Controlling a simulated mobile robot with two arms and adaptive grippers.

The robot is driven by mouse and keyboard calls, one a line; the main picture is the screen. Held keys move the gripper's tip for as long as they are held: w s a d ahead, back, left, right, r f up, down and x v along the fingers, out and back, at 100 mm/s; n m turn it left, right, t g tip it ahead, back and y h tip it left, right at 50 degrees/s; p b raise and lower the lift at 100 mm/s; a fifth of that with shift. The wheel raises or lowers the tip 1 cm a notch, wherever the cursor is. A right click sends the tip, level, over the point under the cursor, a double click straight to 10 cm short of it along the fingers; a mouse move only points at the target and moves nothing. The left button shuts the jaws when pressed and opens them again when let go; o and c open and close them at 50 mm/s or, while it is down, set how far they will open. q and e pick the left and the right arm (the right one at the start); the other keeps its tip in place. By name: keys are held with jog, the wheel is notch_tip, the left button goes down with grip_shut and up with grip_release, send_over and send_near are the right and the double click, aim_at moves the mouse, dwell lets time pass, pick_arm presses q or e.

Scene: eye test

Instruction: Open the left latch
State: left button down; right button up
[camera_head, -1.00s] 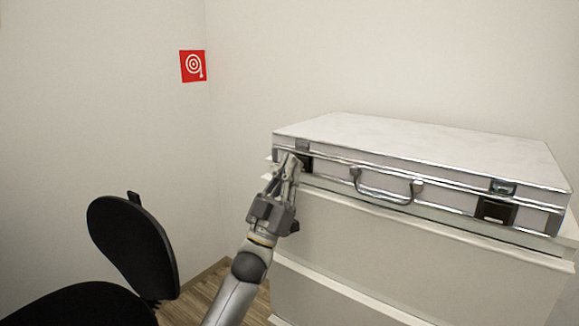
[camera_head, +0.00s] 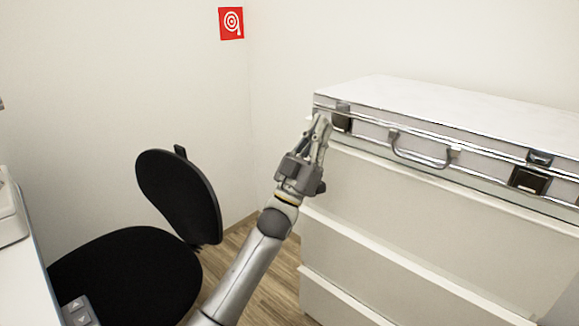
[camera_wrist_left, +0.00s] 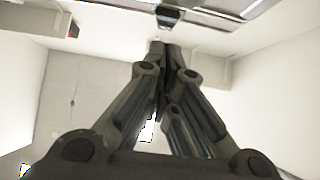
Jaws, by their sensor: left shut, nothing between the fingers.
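A white case with silver metal edges (camera_head: 470,107) lies closed on a white drawer cabinet. Its left latch (camera_head: 342,122), a dark plate below a small metal clasp, is on the front near the left corner. It also shows in the left wrist view (camera_wrist_left: 168,14). I cannot tell whether the clasp is raised. My left gripper (camera_head: 322,121) is shut and empty, its fingertips just left of the latch in the head view. In the left wrist view the fingertips (camera_wrist_left: 162,46) point towards the latch, with a small gap in the picture. My right gripper is not in view.
The case has a metal handle (camera_head: 422,158) and a right latch (camera_head: 530,179). The drawer cabinet (camera_head: 400,215) stands below it. A black chair (camera_head: 180,195) is left of my arm. A white desk edge (camera_head: 35,275) is at far left.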

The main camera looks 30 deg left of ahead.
pick_arm(q)
jog(key=s+r+v, duration=0.1)
jog(key=v, duration=0.9)
jog(key=shift+s+a+r+p, duration=0.2)
jog(key=shift+s+r+p, duration=0.05)
jog(key=shift+s+p, duration=0.05)
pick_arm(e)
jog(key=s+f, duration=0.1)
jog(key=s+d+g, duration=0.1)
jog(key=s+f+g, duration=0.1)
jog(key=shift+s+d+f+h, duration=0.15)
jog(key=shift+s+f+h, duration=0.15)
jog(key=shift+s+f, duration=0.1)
